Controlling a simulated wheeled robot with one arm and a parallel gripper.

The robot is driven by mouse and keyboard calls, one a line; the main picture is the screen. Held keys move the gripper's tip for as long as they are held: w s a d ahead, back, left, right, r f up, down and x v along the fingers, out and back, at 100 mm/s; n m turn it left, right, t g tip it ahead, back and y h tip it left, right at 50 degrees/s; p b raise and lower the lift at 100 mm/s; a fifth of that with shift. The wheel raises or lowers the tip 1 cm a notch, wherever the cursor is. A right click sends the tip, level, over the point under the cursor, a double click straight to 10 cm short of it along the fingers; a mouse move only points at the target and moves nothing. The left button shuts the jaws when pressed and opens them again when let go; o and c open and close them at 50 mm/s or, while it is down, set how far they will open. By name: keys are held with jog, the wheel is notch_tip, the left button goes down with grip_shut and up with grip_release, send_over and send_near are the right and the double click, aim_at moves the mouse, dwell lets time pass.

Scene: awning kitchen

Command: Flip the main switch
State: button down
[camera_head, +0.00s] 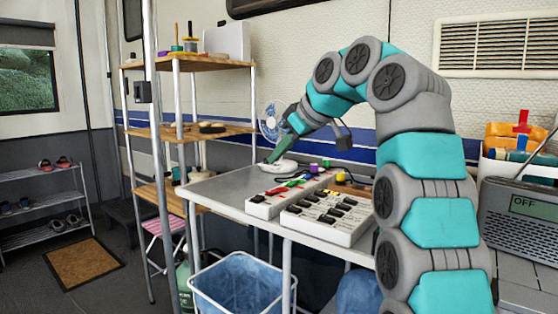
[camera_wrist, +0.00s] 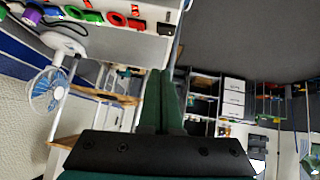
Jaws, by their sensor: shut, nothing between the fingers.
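A white power strip (camera_head: 265,205) with a row of small coloured switches lies on the grey table. A dark switch (camera_head: 257,198) sits at its near-left end. In the wrist view the strip (camera_wrist: 110,38) shows at top left, with a dark switch (camera_wrist: 165,28) near its end; I cannot tell for sure that this is the main switch. My gripper (camera_head: 269,161) is shut and empty, its green fingers pointing down near the fan base at the table's far side. In the wrist view the fingers (camera_wrist: 160,73) are together, apart from the strip.
A wooden shelf (camera_head: 185,133) with a metal post is at left. A blue bin (camera_head: 240,285) stands below.

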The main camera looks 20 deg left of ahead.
jog(key=b, duration=0.2)
send_over(264, 202)
notch_tip(264, 202, down, 6)
jog(key=shift+s+a, duration=0.1)
jog(key=shift+s, duration=0.05)
jog(key=shift+w+f+b, duration=0.2)
jog(key=shift+f+b, duration=0.6)
jog(key=shift+f, duration=0.65)
